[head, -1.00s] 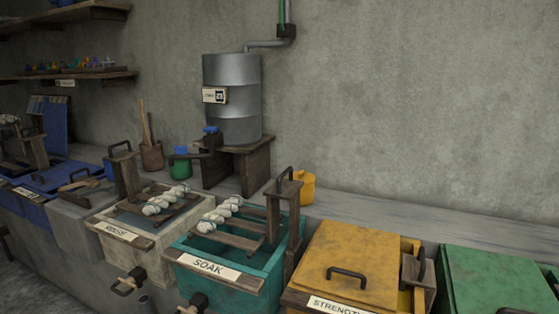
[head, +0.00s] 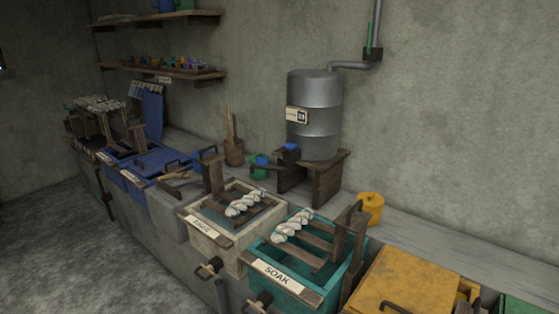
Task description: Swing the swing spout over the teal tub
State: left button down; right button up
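The teal tub (head: 352,283), labelled SOAK, stands at the lower middle right, with wooden slats and a twisted pale skein (head: 292,226) across its top. Behind it a grey metal barrel (head: 322,115) stands on a wooden stand. A dark swing spout (head: 266,166) with a blue-topped tap (head: 290,147) sits at the barrel's lower front. The spout points left, toward the back of the pale tub's side, and not over the teal tub. Neither gripper is in view.
A pale tub (head: 200,238) with another skein is left of the teal tub. A yellow lidded tub (head: 405,283) is right of it. A yellow can (head: 370,206) stands on the ledge behind. A green can (head: 259,168) is near the spout. The floor at left is clear.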

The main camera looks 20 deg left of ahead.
aim_at(261, 162)
jog(key=j+z, duration=0.1)
jog(key=z, duration=0.55)
jog(key=i+j+z, duration=0.1)
jog(key=j+z, duration=0.4)
jog(key=j, duration=0.2)
jog(key=j+z, duration=0.45)
jog(key=j, duration=0.65)
jog(key=k+j+z, duration=0.1)
jog(key=j, duration=0.4)
jog(key=k+j, duration=0.1)
jog(key=j, duration=0.35)
jog(key=k+j+z, duration=0.1)
jog(key=j, duration=0.4)
jog(key=k+j, duration=0.1)
jog(key=j, duration=0.35)
